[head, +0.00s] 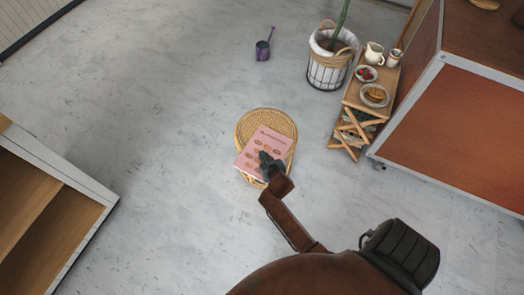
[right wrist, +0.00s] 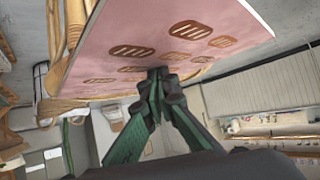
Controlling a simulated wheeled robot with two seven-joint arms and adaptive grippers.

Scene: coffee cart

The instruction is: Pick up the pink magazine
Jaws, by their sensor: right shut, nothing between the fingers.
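The pink magazine (head: 254,143) lies on a round woven stool (head: 250,122) in the middle of the head view. It has printed brown oval shapes and fills the top of the right wrist view (right wrist: 190,30). My right gripper (head: 265,158) is over the magazine's right lower part in the head view. In the right wrist view its green fingers (right wrist: 158,78) are shut with nothing between them, tips close to the magazine's face. I cannot tell whether they touch it. Part of the magazine is hidden behind the gripper. My left gripper is not in view.
A folding wooden table (head: 354,98) with plates and a pitcher stands at the right, beside a red-brown cart (head: 455,120). The floor around the stool is clear.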

